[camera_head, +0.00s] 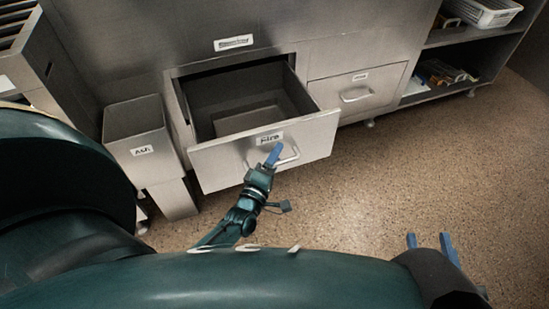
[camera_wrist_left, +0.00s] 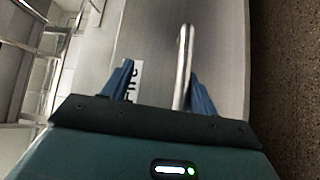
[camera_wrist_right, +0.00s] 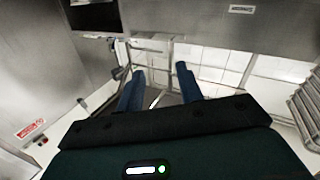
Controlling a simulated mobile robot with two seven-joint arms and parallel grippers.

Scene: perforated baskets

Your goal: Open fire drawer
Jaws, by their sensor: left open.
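The fire drawer (camera_head: 225,160) is pulled well out of the steel cabinet, and its inside looks empty. Its front bears a "Fire" label (camera_head: 269,139) and a bar handle (camera_head: 291,157). My left gripper (camera_head: 274,155) is at the drawer front by the handle. In the left wrist view the handle (camera_wrist_left: 184,60) runs between the spread fingers of my left gripper (camera_wrist_left: 162,85), nearer the right finger; contact is unclear. My right gripper (camera_head: 430,240) is open and empty, away from the drawer; it also shows in the right wrist view (camera_wrist_right: 160,80).
A closed drawer (camera_head: 355,90) is right of the fire drawer. A metal bin labelled "Ash" (camera_head: 140,150) stands close to its left. A shelf unit (camera_head: 460,60) with a white basket (camera_head: 487,12) is at far right. The speckled floor (camera_head: 400,170) is clear.

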